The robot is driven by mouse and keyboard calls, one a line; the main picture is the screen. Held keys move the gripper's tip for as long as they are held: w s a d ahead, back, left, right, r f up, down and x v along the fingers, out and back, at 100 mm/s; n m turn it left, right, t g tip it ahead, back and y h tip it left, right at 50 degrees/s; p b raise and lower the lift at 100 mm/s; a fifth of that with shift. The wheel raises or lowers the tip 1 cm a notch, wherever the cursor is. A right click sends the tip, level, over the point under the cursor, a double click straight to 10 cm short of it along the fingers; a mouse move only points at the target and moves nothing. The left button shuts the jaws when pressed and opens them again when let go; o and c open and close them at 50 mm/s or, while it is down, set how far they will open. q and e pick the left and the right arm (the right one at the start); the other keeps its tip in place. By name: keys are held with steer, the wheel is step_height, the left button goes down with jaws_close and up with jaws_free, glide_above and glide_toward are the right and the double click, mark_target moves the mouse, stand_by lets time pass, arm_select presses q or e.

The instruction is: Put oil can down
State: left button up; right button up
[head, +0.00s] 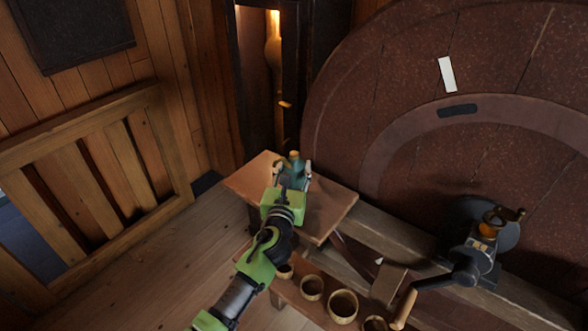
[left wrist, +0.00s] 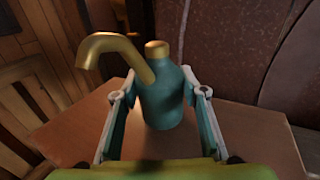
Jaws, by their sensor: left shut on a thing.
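The oil can is a teal bottle (left wrist: 168,100) with a brass cap and a curved brass spout. It stands upright in the left wrist view and is partly hidden by my gripper in the head view (head: 297,173). My left gripper (head: 292,178) is shut on the can, with one finger on each side of its body, as the left wrist view (left wrist: 160,102) shows. The can is over a small wooden tabletop (head: 332,208). I cannot tell whether its base touches the wood. My right gripper is not in view.
Several round wooden cups (head: 343,305) sit on a lower plank in front of the tabletop. A dark crank device (head: 480,255) is on the beam at right. A large brown disc (head: 400,75) stands behind. A wooden railing (head: 95,175) is at left. The tabletop around the can looks clear.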

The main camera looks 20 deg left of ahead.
arm_select(q)
steer(key=shift+f, duration=0.1)
steer(key=o, duration=1.4)
